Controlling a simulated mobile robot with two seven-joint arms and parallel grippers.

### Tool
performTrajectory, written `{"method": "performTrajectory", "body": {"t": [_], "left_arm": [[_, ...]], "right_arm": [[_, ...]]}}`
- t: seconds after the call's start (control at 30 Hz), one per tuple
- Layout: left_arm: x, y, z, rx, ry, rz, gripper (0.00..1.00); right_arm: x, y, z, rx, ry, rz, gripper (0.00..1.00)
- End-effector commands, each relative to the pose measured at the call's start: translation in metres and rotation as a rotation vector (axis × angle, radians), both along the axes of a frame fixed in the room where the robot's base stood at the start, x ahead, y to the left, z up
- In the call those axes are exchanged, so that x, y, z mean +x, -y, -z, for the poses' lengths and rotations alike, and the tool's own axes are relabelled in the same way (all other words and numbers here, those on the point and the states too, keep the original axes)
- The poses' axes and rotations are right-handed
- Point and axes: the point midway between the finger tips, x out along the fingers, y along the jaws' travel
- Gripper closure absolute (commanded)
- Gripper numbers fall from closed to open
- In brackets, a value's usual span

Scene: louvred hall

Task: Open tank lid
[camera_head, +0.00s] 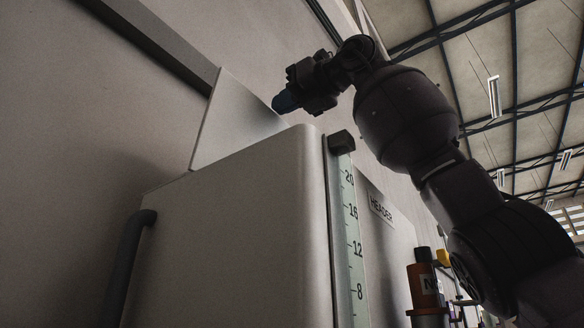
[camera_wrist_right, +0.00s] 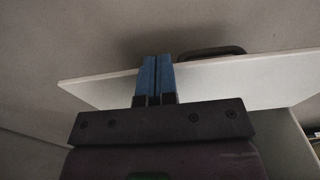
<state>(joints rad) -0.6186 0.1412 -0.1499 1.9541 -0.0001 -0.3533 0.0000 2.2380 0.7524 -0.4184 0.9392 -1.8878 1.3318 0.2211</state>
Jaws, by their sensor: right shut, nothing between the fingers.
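The pale tank (camera_head: 235,235) stands tall in the head view, with a scale strip at its corner. Its flat lid (camera_head: 228,118) stands steeply raised above the tank top, near the wall. The lid also shows in the wrist view as a pale panel (camera_wrist_right: 235,85), with a dark handle (camera_wrist_right: 210,52) partly visible beyond its edge. My right gripper (camera_head: 285,102) is shut and empty, beside the raised lid above the tank. Its blue fingertips (camera_wrist_right: 157,76) overlap the lid in the wrist view; I cannot tell whether they touch it. My left gripper is not in view.
A level gauge (camera_head: 350,235) with a dark cap runs up the tank's corner. A dark curved pipe or rail (camera_head: 126,265) is at the left side. An orange-brown cylinder (camera_head: 424,285) stands at the right. The wall (camera_head: 80,120) rises close behind.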

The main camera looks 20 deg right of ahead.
Motion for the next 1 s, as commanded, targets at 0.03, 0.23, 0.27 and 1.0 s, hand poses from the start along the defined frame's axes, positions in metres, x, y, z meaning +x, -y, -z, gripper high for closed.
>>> {"method": "performTrajectory", "body": {"t": [0.03, 0.23, 0.27, 1.0], "left_arm": [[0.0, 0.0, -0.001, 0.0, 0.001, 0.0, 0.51], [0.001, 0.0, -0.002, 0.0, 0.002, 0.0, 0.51], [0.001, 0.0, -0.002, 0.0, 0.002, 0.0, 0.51], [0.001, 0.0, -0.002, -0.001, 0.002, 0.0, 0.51]], "right_arm": [[0.004, -0.003, -0.001, -0.012, -0.017, 0.002, 1.0], [0.014, -0.011, -0.003, -0.033, -0.044, 0.001, 1.0], [0.016, -0.012, -0.003, -0.034, -0.043, 0.001, 1.0], [0.029, -0.023, -0.005, -0.033, -0.04, 0.0, 1.0]]}}
